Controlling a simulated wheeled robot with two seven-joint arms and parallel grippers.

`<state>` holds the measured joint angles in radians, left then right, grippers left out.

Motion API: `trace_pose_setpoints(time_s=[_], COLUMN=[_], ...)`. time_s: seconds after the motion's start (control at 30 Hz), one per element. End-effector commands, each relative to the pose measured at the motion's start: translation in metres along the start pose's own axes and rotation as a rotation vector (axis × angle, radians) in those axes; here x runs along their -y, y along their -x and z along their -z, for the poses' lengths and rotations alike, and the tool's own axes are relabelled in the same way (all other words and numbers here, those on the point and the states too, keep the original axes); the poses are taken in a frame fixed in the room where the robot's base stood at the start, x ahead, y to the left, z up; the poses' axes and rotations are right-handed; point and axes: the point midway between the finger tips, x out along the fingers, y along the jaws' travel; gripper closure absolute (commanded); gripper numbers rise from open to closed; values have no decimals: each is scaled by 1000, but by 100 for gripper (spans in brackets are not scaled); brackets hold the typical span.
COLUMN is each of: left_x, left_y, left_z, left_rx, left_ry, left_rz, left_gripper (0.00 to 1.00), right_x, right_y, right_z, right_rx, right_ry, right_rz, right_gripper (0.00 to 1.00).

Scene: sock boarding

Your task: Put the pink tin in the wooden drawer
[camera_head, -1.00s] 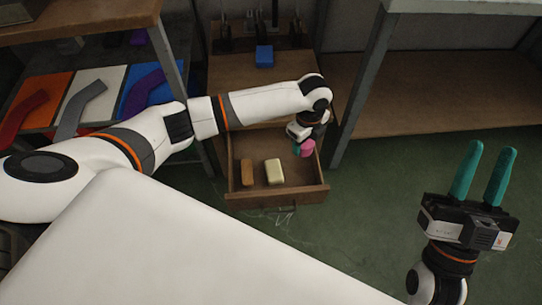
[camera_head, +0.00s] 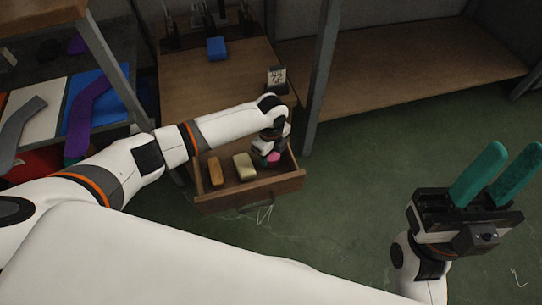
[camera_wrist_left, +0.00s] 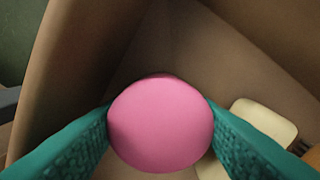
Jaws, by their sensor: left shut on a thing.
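The pink tin (camera_head: 273,159) is at the right side of the open wooden drawer (camera_head: 250,191), low at the drawer. My left gripper (camera_head: 265,157) is shut on it; in the left wrist view the pink round top of the tin (camera_wrist_left: 160,124) sits between the two teal fingers, with brown drawer walls around it. Whether the tin touches the drawer floor I cannot tell. My right gripper (camera_head: 494,175) is in the head view at the right, empty, with its teal fingers apart.
The drawer also holds an orange-brown block (camera_head: 214,171) and a cream block (camera_head: 244,167), left of the tin. A blue block (camera_head: 217,48) and a small card (camera_head: 277,79) are on the wooden top behind. A grey post (camera_head: 321,80) stands right of the drawer.

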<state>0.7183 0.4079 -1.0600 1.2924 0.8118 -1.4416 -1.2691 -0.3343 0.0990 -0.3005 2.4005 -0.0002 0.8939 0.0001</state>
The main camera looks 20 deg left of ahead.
Motion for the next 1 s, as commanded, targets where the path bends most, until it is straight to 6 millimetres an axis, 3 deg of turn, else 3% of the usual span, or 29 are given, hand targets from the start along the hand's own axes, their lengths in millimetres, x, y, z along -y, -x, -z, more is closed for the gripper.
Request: trace_pose_setpoints(time_s=[0.37,0.4,0.47,0.8,1.0], left_x=[-1,-1,-1,-1,-2], left_y=[-5,-6,-5,-1,36], left_z=[0,0,0,0,0], left_rx=[1,1,1,0,-1], left_ry=[0,0,0,0,-1], left_rz=[-3,-3,-3,-3,-5], left_gripper=[72,47,40,40,40], right_x=[0,0,0,0,0], right_y=[1,1,0,-1,-21], right_z=[0,0,0,0,-5], right_rx=[2,1,1,0,1], right_ry=[0,0,0,0,0], right_rz=[-1,-1,-1,-1,1], right_gripper=[67,67,67,67,67])
